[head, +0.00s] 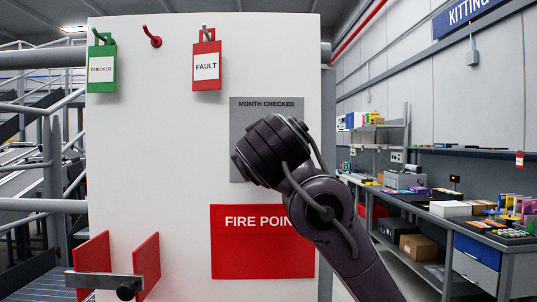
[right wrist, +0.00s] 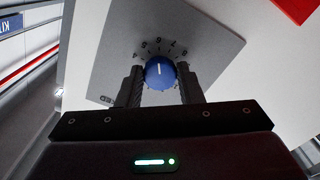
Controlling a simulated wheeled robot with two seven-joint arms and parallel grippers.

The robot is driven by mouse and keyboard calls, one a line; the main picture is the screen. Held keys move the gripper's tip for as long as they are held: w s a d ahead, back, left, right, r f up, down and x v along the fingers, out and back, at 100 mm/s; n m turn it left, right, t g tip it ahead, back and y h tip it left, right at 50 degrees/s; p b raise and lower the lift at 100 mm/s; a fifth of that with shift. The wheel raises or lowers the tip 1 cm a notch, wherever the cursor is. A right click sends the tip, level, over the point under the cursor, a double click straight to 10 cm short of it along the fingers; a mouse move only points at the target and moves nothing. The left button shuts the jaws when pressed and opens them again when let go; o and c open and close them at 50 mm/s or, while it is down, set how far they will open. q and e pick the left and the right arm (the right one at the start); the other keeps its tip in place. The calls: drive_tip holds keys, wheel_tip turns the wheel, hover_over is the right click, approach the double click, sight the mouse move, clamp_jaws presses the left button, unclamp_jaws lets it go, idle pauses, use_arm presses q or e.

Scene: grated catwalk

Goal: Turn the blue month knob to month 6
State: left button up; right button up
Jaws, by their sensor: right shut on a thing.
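The blue month knob (right wrist: 160,73) sits on the grey dial plate (right wrist: 205,45) in the right wrist view. My right gripper (right wrist: 161,86) has one finger on each side of the knob and is shut on it. The knob's white pointer line points toward the top of that picture, at the ring of small numerals. In the head view the grey "MONTH CHECKED" plate (head: 240,115) is on the white panel, and my right wrist hides the knob and fingers. My left gripper is not in view.
A green CHECKED tag (head: 102,85) and a red FAULT tag (head: 207,85) hang on hooks above; a red hook (head: 152,38) between them is empty. A red FIRE POINT sign (head: 240,255) is below the plate. Red plates with a grey bar (head: 90,280) stand lower left.

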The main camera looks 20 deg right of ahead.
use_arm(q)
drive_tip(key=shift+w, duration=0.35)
use_arm(e)
drive_tip(key=o, duration=1)
drive_tip(key=shift+c, duration=0.2)
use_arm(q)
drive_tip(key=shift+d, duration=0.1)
